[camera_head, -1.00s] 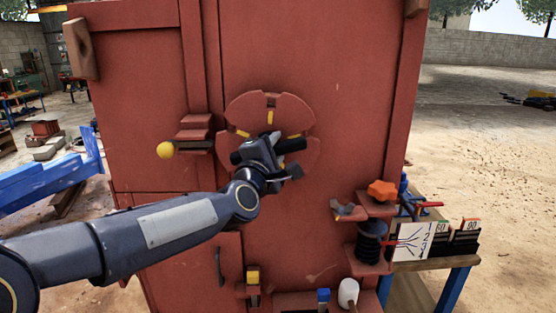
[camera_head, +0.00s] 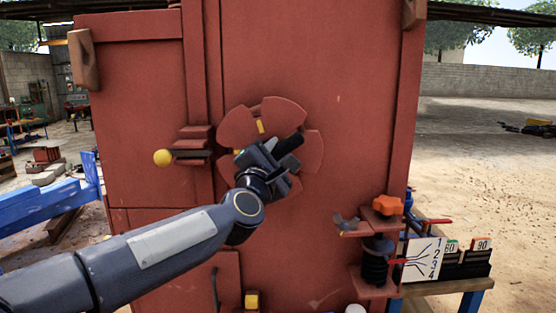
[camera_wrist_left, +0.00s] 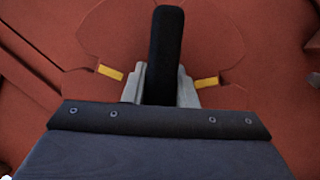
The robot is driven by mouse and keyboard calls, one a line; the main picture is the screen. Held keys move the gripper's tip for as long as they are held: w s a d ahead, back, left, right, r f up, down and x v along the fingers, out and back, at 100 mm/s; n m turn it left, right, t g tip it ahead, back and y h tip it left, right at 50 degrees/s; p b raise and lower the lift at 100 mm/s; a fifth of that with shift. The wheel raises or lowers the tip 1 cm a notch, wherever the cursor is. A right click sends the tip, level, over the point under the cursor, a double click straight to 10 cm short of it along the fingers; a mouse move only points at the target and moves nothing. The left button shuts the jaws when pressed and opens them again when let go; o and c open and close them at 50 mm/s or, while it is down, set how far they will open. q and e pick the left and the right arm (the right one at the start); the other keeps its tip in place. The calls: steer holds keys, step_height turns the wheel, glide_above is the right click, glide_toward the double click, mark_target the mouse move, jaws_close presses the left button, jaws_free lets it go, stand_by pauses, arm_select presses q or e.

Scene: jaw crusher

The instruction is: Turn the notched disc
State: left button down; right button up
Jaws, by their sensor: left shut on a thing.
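The red notched disc (camera_head: 240,128) sits on the front of the red crusher housing, with notches in its rim and yellow marks on it. A dark bar-shaped handle (camera_wrist_left: 166,55) crosses its middle. My left gripper (camera_head: 270,155) is at the disc's centre, shut on this handle. In the left wrist view the grey fingers (camera_wrist_left: 160,84) sit on both sides of the black handle, with a yellow mark on each side. The gripper hides much of the disc's lower left. My right gripper is not in view.
A lever with a yellow ball (camera_head: 162,158) sticks out left of the disc. At the lower right are an orange knob (camera_head: 388,205), a bracket and a bench with a numbered card (camera_head: 424,260). The panel (camera_head: 320,60) above the disc is clear.

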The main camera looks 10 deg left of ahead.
arm_select(q)
steer(key=shift+w+a+f, duration=0.15)
steer(key=shift+a+f, duration=0.2)
steer(key=shift+f, duration=0.1)
steer(key=c, duration=1.5)
jaws_free()
steer(key=shift+o, duration=1.3)
steer(key=shift+a, duration=0.15)
steer(key=shift+o, duration=0.2)
steer(key=shift+a, duration=0.1)
steer(key=shift+r, duration=0.15)
steer(key=shift+s+d, duration=0.2)
steer(key=shift+s, duration=0.05)
steer(key=b+v, duration=0.1)
steer(key=v, duration=0.6)
steer(key=shift+s, duration=0.25)
steer(key=shift+a, duration=0.1)
